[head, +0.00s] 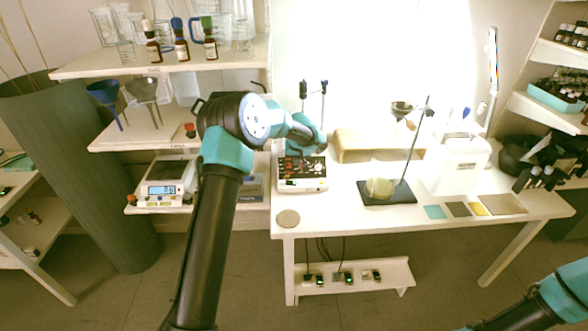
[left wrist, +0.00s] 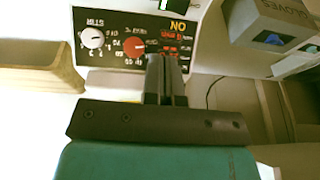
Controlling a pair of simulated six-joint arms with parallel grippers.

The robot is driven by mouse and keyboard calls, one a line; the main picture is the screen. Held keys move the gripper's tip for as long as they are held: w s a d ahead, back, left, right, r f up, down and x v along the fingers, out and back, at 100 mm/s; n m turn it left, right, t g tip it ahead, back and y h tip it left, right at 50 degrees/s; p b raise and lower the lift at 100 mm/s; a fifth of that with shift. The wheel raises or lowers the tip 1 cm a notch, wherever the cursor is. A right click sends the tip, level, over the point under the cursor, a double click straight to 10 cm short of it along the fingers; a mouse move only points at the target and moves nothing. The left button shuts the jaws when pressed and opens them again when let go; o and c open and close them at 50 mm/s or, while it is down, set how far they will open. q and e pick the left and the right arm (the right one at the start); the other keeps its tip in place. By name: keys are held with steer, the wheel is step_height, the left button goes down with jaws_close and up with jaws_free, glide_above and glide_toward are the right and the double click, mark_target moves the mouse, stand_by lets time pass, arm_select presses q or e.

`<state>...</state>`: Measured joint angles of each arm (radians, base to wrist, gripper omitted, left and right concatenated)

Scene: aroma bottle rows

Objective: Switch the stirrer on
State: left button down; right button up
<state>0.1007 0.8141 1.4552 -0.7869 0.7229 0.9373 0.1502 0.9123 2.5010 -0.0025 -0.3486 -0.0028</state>
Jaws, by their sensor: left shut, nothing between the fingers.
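The stirrer (head: 302,184) is a low white unit with a black control panel, at the left part of the white table. In the left wrist view its panel (left wrist: 115,42) appears upside down, with a white knob, a red-orange knob, red markings and a yellow "ON" label. My left gripper (head: 318,148) is over the back of the stirrer in the head view. In the left wrist view its fingers (left wrist: 165,68) are shut and empty, with their tips overlapping the panel beside the red knob. I cannot tell whether they touch it. My right gripper is out of view.
A stand on a dark base (head: 388,191) holds a round flask on the table. A white container (head: 458,165) stands to its right. A round disc (head: 288,218) lies at the front left corner. Shelves with bottles (head: 181,45) are at the left. Small switch boxes (head: 345,277) sit on the lower shelf.

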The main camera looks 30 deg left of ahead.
arm_select(q)
steer(key=shift+d+v, duration=0.15)
steer(key=shift+v, duration=0.7)
steer(key=shift+d+v, duration=0.1)
steer(key=shift+v, duration=0.75)
steer(key=shift+w+f, duration=0.1)
steer(key=shift+w, duration=0.05)
steer(key=s+d+f+h, duration=0.1)
steer(key=s+d+f, duration=0.2)
steer(key=s+f, duration=0.2)
steer(key=s+d+f+m+h, duration=0.1)
steer(key=s+d+f+h, duration=0.1)
steer(key=s+f, duration=0.4)
steer(key=s+d+f+m+g+h, duration=0.1)
steer(key=s+d+f, duration=0.2)
steer(key=s+f, duration=0.3)
steer(key=shift+s+d+f+h, duration=0.1)
steer(key=shift+d+h, duration=0.2)
steer(key=shift+h, duration=0.1)
steer(key=s+d+f, duration=0.2)
steer(key=s, duration=0.5)
steer(key=s+d+f+m, duration=0.1)
steer(key=s+d+f, duration=0.2)
steer(key=s, duration=0.5)
steer(key=s+d+f+m+h, duration=0.1)
steer(key=s+d+f, duration=0.1)
steer(key=s, duration=0.6)
steer(key=shift+d+f+g, duration=0.25)
steer(key=shift+f+g, duration=0.15)
